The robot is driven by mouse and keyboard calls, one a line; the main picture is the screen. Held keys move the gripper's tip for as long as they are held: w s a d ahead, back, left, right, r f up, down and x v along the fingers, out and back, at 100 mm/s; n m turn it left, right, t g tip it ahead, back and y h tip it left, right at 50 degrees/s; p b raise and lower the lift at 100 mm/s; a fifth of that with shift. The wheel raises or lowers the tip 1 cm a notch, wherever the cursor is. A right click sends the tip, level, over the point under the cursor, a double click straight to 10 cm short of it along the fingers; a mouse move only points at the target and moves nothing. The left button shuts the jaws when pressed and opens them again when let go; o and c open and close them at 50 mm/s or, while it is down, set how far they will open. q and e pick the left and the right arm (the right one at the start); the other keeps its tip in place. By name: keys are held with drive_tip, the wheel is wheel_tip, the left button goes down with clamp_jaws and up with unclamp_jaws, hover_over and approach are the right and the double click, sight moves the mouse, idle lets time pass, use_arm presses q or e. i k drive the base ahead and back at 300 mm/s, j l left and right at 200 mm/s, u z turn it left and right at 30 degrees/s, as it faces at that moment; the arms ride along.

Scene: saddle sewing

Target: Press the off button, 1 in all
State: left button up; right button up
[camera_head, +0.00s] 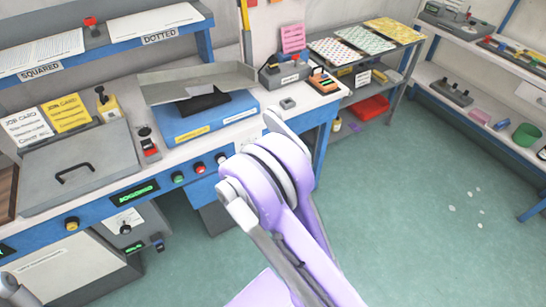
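My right arm, lilac and grey, rises from the lower edge to just right of these buttons. A pale grey tip (282,127) shows beyond its joint; I cannot make out two fingers or their opening. Only a grey piece of my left arm shows at the lower left corner; its gripper is not visible.
A grey lidded box (80,168) and a blue machine (210,117) stand on the bench. A yellow knob (72,224) and green display (134,193) are on the front. Shelves (490,110) stand at right. The green floor between is mostly clear.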

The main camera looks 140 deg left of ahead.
sight(200, 169)
drive_tip(key=u, duration=5.35)
